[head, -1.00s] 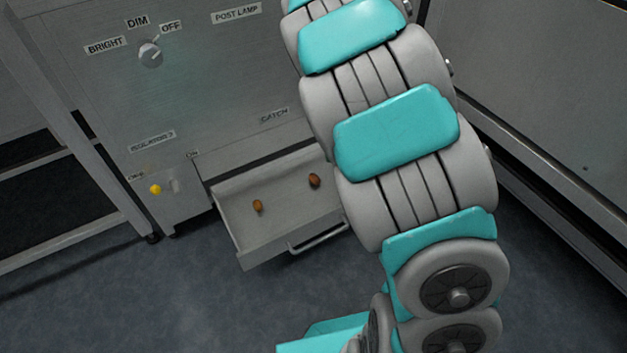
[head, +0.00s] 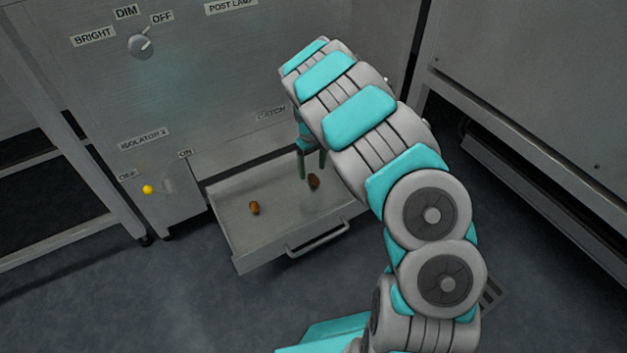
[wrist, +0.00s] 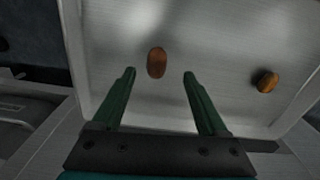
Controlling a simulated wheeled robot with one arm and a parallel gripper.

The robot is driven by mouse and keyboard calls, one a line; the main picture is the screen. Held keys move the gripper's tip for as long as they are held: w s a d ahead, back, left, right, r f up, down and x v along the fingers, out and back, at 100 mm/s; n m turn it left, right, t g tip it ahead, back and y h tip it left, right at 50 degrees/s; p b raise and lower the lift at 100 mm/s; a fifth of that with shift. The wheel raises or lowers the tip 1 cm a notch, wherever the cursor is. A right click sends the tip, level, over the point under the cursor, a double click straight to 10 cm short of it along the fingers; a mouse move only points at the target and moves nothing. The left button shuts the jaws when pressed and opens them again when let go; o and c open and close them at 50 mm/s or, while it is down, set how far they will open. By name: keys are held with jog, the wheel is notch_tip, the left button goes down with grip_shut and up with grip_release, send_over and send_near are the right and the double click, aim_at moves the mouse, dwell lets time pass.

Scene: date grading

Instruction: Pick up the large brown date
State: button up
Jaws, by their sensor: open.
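A dark brown date (head: 314,182) lies on the floor of the open drawer (head: 238,247), toward its right side. In the wrist view this brown date (wrist: 156,62) looks the longer of two and lies just beyond the gap between my fingertips. A second, more orange-brown date (head: 254,208) lies to the left in the drawer; it shows at the right in the wrist view (wrist: 267,82). My gripper (head: 312,168) is open and empty, fingers pointing down into the drawer beside the dark date. I cannot tell its exact height above the drawer floor.
The drawer's handle (head: 318,240) is on its front. The grey cabinet behind carries a dial (head: 141,46) and a yellow knob (head: 148,189). A metal frame (head: 105,185) stands at left and a grey unit (head: 540,100) at right. Drawer floor between the dates is clear.

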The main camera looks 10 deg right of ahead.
aim_at(313, 176)
jog(key=f, duration=0.4)
jog(key=shift+w+d+f+b, duration=0.1)
jog(key=shift+d+f+b, duration=0.1)
jog(key=shift+f+b, duration=0.15)
jog(key=shift+c, duration=0.3)
jog(key=c, duration=1)
jog(key=shift+o, duration=0.2)
jog(key=shift+r, duration=0.1)
